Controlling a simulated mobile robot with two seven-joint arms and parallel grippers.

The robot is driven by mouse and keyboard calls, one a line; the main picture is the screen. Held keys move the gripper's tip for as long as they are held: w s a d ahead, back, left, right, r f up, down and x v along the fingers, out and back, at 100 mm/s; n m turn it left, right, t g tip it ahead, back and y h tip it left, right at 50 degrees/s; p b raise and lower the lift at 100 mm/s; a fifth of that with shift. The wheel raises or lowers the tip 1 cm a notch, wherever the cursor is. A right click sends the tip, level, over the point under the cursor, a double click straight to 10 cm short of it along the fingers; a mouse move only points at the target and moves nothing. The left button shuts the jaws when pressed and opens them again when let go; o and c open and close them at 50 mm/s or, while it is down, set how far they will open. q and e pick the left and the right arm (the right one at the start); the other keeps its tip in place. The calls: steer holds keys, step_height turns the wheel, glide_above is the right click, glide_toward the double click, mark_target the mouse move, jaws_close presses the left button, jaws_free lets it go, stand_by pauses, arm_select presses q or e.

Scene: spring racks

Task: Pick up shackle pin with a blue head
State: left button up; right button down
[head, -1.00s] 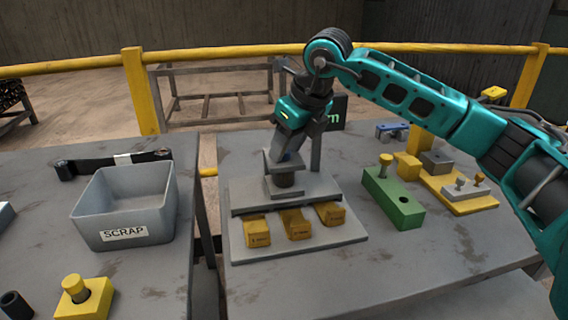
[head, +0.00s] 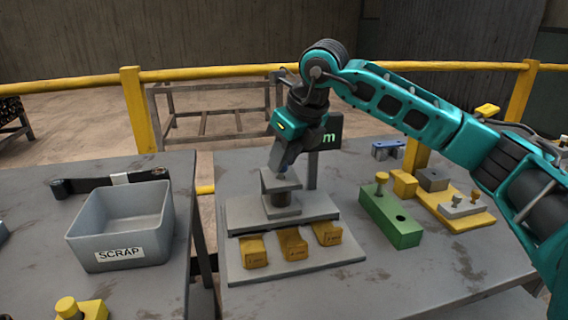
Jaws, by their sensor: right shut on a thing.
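My right gripper (head: 279,164) points down over the grey spring stand (head: 267,208) at the middle of the right table. A small blue head (head: 284,169) shows at its fingertips, at the top of the stand, and the jaws are shut on it. The rest of the shackle pin is hidden by the fingers and the stand's grey top plate (head: 279,182). A dark round spring or sleeve stands under that plate. I cannot tell whether the pin is lifted. My left gripper is out of view.
Yellow blocks (head: 292,244) line the stand's front. A green block (head: 390,216) with a brass pin and a yellow fixture (head: 455,208) stand right. A dark screen (head: 326,132) rises behind. The grey SCRAP bin (head: 120,224) is on the left table.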

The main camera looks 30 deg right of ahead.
arm_select(q)
steer(key=p, duration=0.1)
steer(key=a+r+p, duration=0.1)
steer(key=p, duration=0.1)
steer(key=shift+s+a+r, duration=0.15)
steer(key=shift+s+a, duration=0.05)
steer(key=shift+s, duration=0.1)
arm_select(e)
step_height(320, 180, up, 18)
steer(key=shift+r, duration=0.2)
stand_by(0.5)
